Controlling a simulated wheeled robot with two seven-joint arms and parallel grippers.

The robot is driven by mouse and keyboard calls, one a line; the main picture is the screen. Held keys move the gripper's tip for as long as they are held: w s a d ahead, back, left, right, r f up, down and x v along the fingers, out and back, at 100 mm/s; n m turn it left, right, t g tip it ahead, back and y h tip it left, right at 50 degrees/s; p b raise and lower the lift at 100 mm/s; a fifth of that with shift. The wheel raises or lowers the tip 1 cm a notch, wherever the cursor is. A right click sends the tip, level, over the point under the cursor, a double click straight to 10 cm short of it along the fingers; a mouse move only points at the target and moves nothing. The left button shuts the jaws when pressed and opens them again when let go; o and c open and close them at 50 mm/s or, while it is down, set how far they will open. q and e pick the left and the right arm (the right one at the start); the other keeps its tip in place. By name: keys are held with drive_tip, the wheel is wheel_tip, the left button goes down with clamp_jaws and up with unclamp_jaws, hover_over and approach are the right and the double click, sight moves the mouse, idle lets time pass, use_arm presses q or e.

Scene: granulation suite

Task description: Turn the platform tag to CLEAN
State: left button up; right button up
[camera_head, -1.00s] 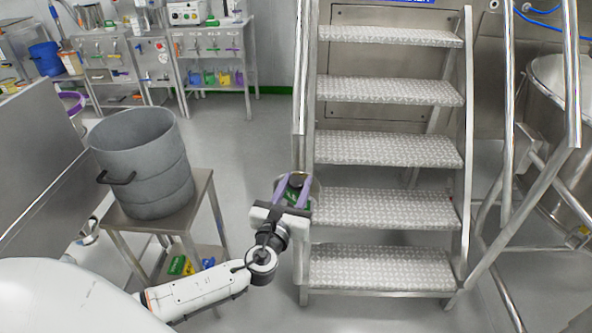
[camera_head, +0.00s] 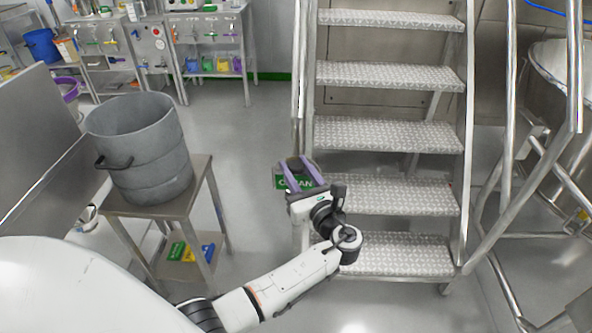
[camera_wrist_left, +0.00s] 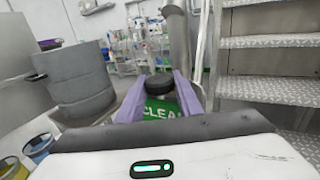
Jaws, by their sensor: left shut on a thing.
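The platform tag (camera_head: 296,184) is a green plate at the left post of the steps; the word CLEAN faces up between my gripper's fingers. In the left wrist view the green plate (camera_wrist_left: 163,113) shows part of that word, with a dark round piece (camera_wrist_left: 158,84) at its far end between the fingertips. My left gripper (camera_head: 294,163) has two purple fingers, one on each side of the tag, and is shut on it. Its fingers also show in the left wrist view (camera_wrist_left: 159,77). The fingers hide the tag's side edges. My right gripper is not in view.
Metal steps (camera_head: 388,133) with handrails stand right beside the tag. A grey drum (camera_head: 145,150) stands on a small metal table (camera_head: 200,190) to the left, with coloured items on its lower shelf. Benches (camera_head: 215,45) stand far back. The floor between is clear.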

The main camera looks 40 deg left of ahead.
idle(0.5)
use_arm(q)
drive_tip(key=o, duration=1)
drive_tip(key=shift+o, duration=0.2)
